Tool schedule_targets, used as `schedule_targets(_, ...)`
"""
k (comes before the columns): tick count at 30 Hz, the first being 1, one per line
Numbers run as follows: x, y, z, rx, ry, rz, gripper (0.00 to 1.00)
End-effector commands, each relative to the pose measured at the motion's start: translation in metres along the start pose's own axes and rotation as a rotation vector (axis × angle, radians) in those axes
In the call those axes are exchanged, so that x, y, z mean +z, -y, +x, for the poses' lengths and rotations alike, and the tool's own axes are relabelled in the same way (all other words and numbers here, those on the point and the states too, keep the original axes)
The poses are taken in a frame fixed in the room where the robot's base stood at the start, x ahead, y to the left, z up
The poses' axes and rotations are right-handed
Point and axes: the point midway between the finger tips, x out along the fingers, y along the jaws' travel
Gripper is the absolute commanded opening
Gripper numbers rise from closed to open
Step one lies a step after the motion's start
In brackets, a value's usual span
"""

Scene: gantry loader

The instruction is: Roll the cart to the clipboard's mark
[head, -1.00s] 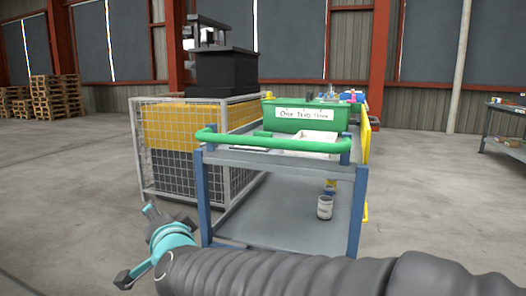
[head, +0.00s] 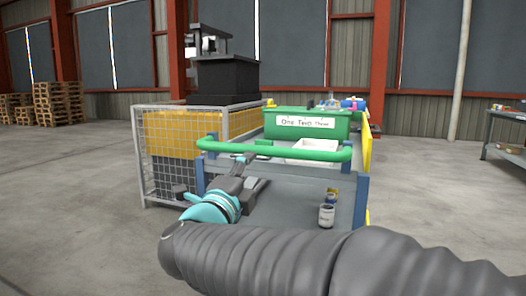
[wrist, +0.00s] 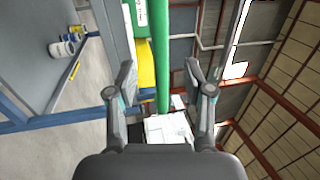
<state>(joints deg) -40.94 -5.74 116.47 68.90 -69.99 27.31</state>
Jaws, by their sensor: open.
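The cart (head: 362,190) has blue posts, grey shelves and a green push handle (head: 300,154) along its near side. My gripper (head: 232,172) is open and appears just below the left part of the handle in the head view. In the wrist view, the green handle (wrist: 162,60) runs lengthwise between the spread fingers of my gripper (wrist: 160,78); I cannot tell its exact depth, and the fingers are not closed on it. I cannot make out a clipboard or a floor mark.
The cart carries a green bin (head: 310,123), a white tray (head: 311,150) and cans (head: 326,215). A wire-mesh cage (head: 180,158) stands close at its left. A workbench (head: 508,127) is at far right. Floor right of the cart is clear.

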Motion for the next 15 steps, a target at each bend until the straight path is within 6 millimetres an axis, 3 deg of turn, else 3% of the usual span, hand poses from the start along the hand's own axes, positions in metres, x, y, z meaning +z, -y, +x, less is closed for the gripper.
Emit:
schedule_targets(9,-0.001,0.0,0.061,0.0,-0.003,-0.002,0.52)
schedule_targets(15,0.0,0.0,0.089,0.001,0.0,-0.003,0.52)
